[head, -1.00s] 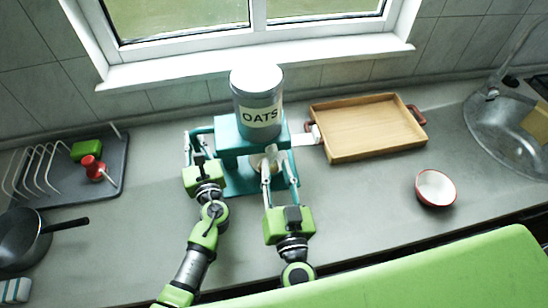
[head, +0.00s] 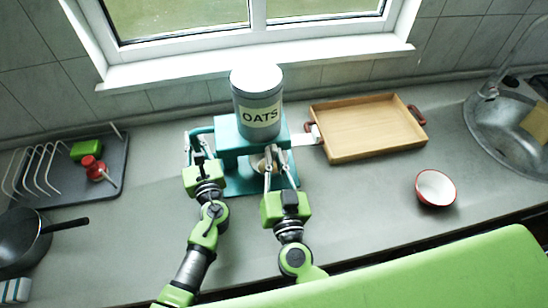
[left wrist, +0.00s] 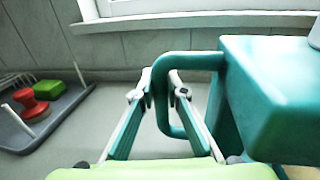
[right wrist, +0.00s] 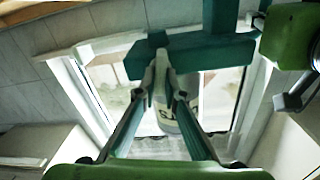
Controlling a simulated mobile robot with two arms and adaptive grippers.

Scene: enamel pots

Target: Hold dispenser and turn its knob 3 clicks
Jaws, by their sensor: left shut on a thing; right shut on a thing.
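The teal dispenser (head: 228,138) stands on the counter with a grey OATS canister (head: 257,100) upright on top. Its side handle (left wrist: 186,62) is a teal loop on the left. My left gripper (head: 198,152) is shut on this handle; the left wrist view shows the fingers on either side of its bar. My right gripper (head: 272,158) is at the dispenser's front, shut on the knob. The pale round part behind those fingers (head: 257,164) is mostly hidden. In the right wrist view the canister (right wrist: 188,100) appears inverted behind the fingers, and the knob's angle cannot be read.
A dish rack (head: 110,185) holding green and red items and a dark pan (head: 18,240) are left. The front counter is mostly clear.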

